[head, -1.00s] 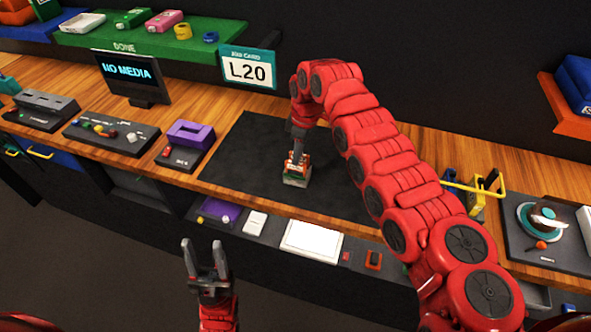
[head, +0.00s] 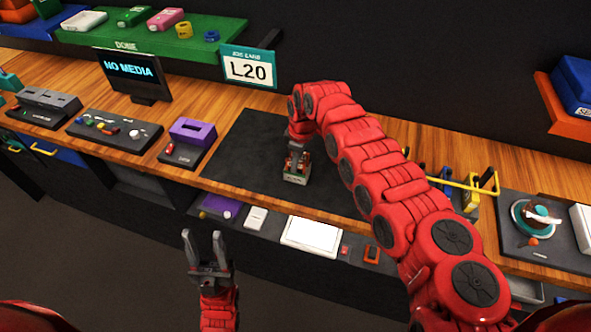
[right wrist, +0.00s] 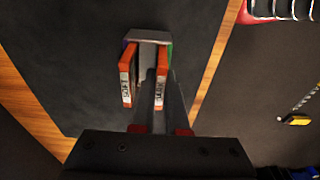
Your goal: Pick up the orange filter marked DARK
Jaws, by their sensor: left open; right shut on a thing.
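Two orange filters stand side by side in a small grey holder on the dark mat (head: 245,160). In the right wrist view, the left filter (right wrist: 127,75) has a white label that seems to read SOFT. The right filter (right wrist: 161,75) has a label that looks like DARK, though it is blurred. My right gripper (head: 297,163) points down at the holder (head: 295,179) and is shut on the right filter, with a finger on each side. The holder's top (right wrist: 147,36) shows beyond the fingers. My left gripper (head: 208,243) is open and empty, in front of the bench.
A bid card L20 (head: 248,68) and a NO MEDIA screen (head: 132,75) stand behind. A purple-topped device (head: 192,131) is left of the mat. A yellow rail (head: 455,185) and a turntable-like device (head: 537,218) are at right. A white panel (head: 312,236) lies below the bench edge.

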